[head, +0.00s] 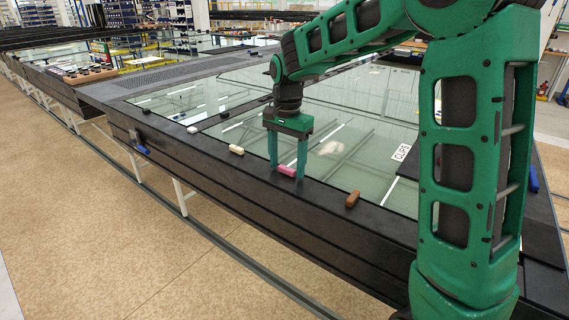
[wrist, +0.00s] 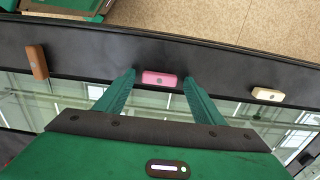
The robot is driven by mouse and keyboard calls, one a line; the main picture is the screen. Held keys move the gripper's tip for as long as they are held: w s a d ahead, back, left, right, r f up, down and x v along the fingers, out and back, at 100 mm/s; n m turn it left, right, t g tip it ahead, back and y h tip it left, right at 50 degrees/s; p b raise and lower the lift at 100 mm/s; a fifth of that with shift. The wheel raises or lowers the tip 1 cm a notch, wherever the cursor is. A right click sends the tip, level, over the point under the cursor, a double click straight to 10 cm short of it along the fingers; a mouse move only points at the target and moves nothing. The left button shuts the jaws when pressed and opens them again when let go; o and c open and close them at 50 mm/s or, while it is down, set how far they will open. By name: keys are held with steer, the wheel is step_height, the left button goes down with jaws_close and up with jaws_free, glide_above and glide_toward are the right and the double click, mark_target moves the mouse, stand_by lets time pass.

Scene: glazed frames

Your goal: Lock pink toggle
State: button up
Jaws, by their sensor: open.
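The pink toggle (head: 287,171) is a small block on the black frame edge beside the glass, in the head view. In the wrist view the pink toggle (wrist: 160,78) lies between the two fingertips, its long side running across the gap. My gripper (head: 287,172) points down over the toggle with its green fingers at either side. In the wrist view my gripper (wrist: 160,76) is open, with visible space between each finger and the toggle. I cannot tell from these views how high the fingertips are above the frame.
A brown toggle (head: 352,199) and a cream toggle (head: 236,149) sit on the same black frame edge, on either side. A white toggle (head: 193,129) is farther along. The tan floor is clear in front.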

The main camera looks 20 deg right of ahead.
steer(key=c, duration=1)
steer(key=shift+c, duration=0.2)
